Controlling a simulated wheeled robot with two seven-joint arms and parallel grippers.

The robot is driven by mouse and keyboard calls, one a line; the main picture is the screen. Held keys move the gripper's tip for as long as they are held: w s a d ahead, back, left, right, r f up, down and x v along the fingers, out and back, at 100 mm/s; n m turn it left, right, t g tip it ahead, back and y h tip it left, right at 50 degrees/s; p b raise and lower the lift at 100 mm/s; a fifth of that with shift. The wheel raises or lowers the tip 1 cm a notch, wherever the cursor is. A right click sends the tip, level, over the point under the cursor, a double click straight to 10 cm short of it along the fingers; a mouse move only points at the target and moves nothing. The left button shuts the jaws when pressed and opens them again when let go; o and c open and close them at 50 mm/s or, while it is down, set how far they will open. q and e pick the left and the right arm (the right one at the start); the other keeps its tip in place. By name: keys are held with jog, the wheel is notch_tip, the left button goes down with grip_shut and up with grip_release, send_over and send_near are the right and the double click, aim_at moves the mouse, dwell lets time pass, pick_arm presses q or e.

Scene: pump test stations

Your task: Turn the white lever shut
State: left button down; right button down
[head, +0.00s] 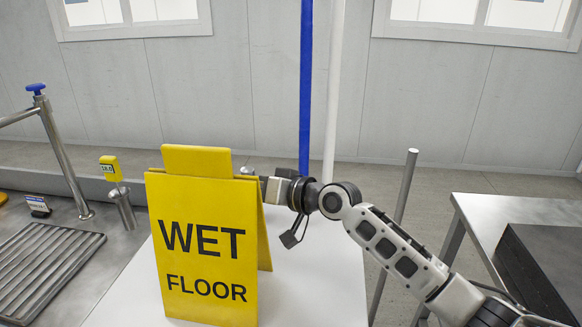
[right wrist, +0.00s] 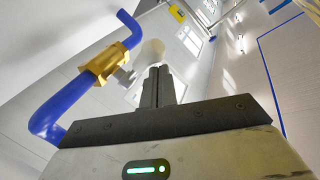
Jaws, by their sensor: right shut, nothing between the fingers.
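In the right wrist view, a brass valve body (right wrist: 103,63) sits on a bent blue pipe (right wrist: 60,105). A pale, whitish rounded piece (right wrist: 152,50) shows just beyond my fingertips, to the right of the valve; it may be the white lever, but its angle is hard to tell. My right gripper (right wrist: 160,75) is shut and empty, its fingers in front of that piece; I cannot tell whether they touch it. In the head view, the yellow wet floor sign (head: 205,245) hides the valve and my right fingertips. My left gripper is not in view.
The sign stands on a white tabletop (head: 310,285). On the left are a metal counter with a ribbed drain tray (head: 45,262), a blue-knobbed tap (head: 60,150) and a yellow gauge (head: 110,168). A blue upright pipe (head: 306,80) and a white one (head: 334,80) rise behind.

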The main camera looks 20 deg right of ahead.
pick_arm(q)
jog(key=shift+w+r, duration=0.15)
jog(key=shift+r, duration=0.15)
pick_arm(e)
jog(key=shift+a+f, duration=0.15)
jog(key=shift+a, duration=0.55)
pick_arm(q)
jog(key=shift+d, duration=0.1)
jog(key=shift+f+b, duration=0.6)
jog(key=shift+b, duration=0.35)
pick_arm(e)
jog(key=v, duration=1.6)
